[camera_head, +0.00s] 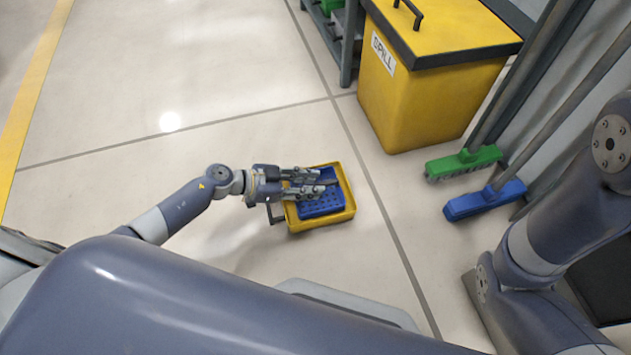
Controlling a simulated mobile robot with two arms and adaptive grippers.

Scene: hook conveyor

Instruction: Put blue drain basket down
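The blue drain basket (322,206) is a small perforated blue tray. It shows inside the rim of a yellow tray (344,215), which appears to be on the floor. My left gripper (325,181) reaches in from the left over the basket's upper left part. Its fingers cover some of the basket, and I cannot tell whether they grip it or whether it rests on the yellow tray's bottom. My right gripper is out of view; only the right arm's links show at the right edge.
A yellow spill bin (430,105) with a dark-rimmed lid stands at the upper right. A green broom (463,163) and a blue broom (485,199) stand beside it. A shelf rack (345,45) is behind. The tiled floor (150,90) at left is clear.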

